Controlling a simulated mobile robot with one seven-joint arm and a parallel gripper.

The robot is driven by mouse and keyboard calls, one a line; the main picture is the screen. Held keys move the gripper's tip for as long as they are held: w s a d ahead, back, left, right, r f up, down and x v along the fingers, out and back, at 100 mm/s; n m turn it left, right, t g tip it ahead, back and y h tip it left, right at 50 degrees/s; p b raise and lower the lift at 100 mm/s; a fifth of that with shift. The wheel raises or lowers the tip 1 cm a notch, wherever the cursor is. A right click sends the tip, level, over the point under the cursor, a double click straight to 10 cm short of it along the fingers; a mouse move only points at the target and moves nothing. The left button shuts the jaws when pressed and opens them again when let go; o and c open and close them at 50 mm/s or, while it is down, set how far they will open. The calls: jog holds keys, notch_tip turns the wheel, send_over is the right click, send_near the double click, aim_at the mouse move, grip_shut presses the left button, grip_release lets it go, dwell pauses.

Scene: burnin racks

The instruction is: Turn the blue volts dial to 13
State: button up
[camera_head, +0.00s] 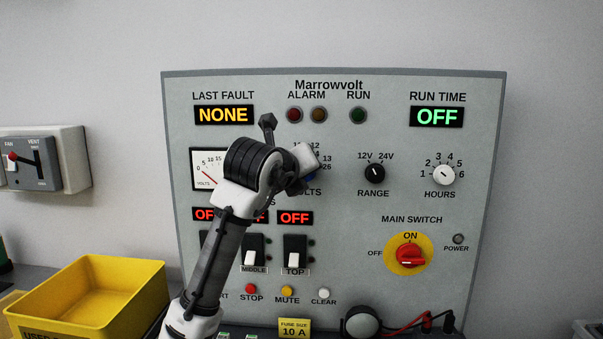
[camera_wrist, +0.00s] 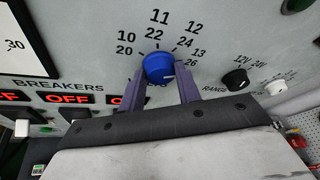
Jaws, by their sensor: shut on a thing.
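The blue volts dial (camera_wrist: 158,66) shows between the two fingers of my gripper (camera_wrist: 161,78) in the wrist view. My gripper is shut on it, one finger on each side. A small white mark on the dial's lower right part faces right, towards the 13/26 end of the scale; I cannot tell its exact alignment. The scale reads 10/20, 11/22, 12/24 and 13/26 from left to right. In the head view, my gripper (camera_head: 306,176) covers most of the dial, with only a sliver of blue showing.
The black range dial (camera_head: 374,173) and white hours dial (camera_head: 444,174) are to the right. Breaker switches (camera_head: 295,250) sit below. A yellow bin (camera_head: 130,285) stands at the lower left.

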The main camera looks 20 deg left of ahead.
jog(key=o, duration=1)
jog(key=b+v, duration=0.3)
jog(key=v, duration=1)
jog(key=shift+s+r, duration=0.15)
jog(key=shift+s, duration=0.2)
